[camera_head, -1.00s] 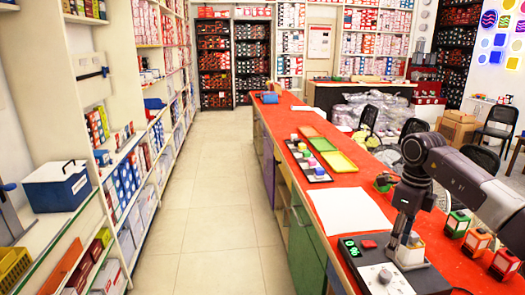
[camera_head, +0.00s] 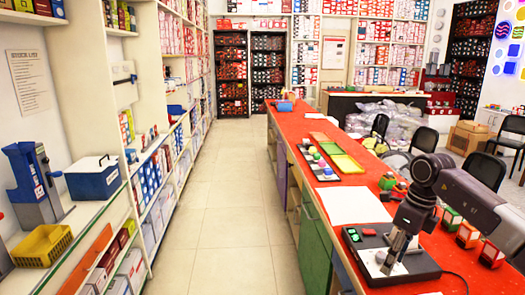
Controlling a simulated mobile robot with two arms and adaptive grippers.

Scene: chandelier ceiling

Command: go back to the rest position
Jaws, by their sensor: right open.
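My right arm comes in from the right in the head view, over the red counter (camera_head: 303,130). Its grey gripper (camera_head: 387,262) points down at a black control box (camera_head: 428,268) with a light grey plate, a red button and a green display. The gripper is open with nothing visible in it. I cannot tell whether its tips touch the plate. My left gripper is not in view.
White paper (camera_head: 352,205), a tray of coloured pieces (camera_head: 328,173) and a yellow tray (camera_head: 347,164) lie on the counter. Several coloured blocks (camera_head: 468,235) stand near my right arm. Shelves with a blue box (camera_head: 92,181) line the left. The tiled aisle (camera_head: 225,190) is clear.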

